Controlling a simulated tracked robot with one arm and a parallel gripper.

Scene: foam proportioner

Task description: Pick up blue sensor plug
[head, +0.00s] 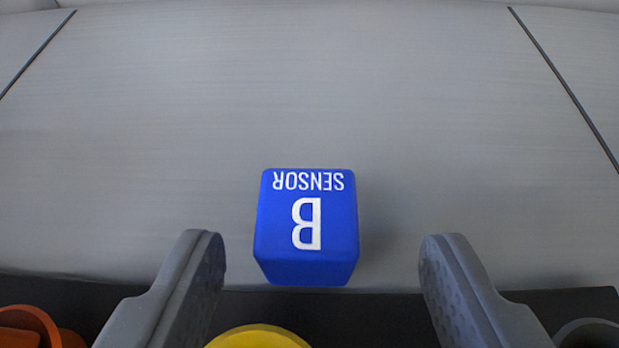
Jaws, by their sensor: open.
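The blue sensor plug (283,232) is a blue block with the white words "SENSOR" and "B" on it, upside down in the picture. It is near the middle of the head view, in front of a grey panel. My gripper (322,250) is open, with one grey finger to the left of the plug and one to the right. There is a clear gap on both sides, and neither finger touches the plug. What holds the plug from behind is hidden.
The grey panel (300,90) is bare above the plug, with a dark seam at each side. Along the bottom edge is a dark strip (370,315). An orange-red round part (40,325), a yellow round part (258,338) and a dark grey round part (590,333) show there, cut off by the frame.

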